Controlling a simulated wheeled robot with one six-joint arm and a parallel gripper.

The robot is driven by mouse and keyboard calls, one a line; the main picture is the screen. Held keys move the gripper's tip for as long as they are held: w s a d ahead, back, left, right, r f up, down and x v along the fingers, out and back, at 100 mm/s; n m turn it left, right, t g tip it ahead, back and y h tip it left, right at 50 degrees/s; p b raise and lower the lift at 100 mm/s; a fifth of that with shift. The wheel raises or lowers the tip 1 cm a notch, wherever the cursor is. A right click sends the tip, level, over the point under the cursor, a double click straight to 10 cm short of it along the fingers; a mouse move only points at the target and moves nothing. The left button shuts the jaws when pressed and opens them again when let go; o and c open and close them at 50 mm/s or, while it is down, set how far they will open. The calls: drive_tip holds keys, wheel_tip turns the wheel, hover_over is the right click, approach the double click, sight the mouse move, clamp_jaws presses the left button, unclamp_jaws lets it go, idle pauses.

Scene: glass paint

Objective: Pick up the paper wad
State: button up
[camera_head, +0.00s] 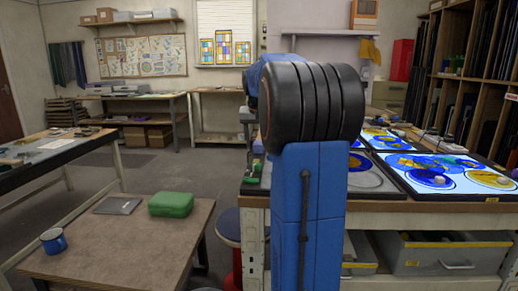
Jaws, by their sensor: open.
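I cannot make out the paper wad for certain. A small pale lump (442,181) sits on the lit glass panel (407,186) on the workbench at right; it is too small to tell if it is paper. My blue and black arm stands in the middle of the view and hides part of the bench. My gripper is not in view.
A low wooden table (125,240) at lower left holds a blue mug (54,241), a green case (171,204) and a flat grey item (118,205). Grey drawers (435,254) sit under the right workbench (400,207). Floor is open behind the low table.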

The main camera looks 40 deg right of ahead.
sight(259, 144)
drive_tip(key=shift+w+d+f, duration=0.1)
drive_tip(key=shift+d+f, duration=0.05)
drive_tip(key=shift+f, duration=0.35)
drive_tip(key=shift+c, duration=0.6)
drive_tip(key=c, duration=1)
wheel_tip(259, 144, up, 10)
drive_tip(key=shift+o, duration=0.4)
